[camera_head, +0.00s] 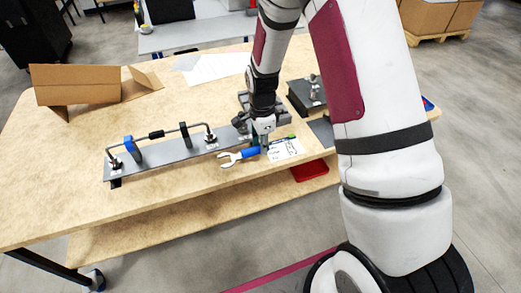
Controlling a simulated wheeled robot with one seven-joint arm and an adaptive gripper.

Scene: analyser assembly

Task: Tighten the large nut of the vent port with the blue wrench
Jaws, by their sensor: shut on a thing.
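The wrench has a blue handle (250,152) and a pale open-ended jaw (230,159) pointing left. My gripper (264,145) is shut on the right end of its handle, at the front part of the table. The wrench jaw is in front of the right end of the long grey plate (172,152), apart from the fittings. A bent tube runs above this plate, with metal nuts at its left end (115,163) and right end (210,138). I cannot tell which nut is the vent port's large one. My gripper partly hides the handle's end.
A black block (303,97) with a metal fitting stands right of my gripper. A white labelled sheet (286,150) and a green pen-like item (283,139) lie close by. A cardboard box (75,85) stands at the back left. The table's front left is clear.

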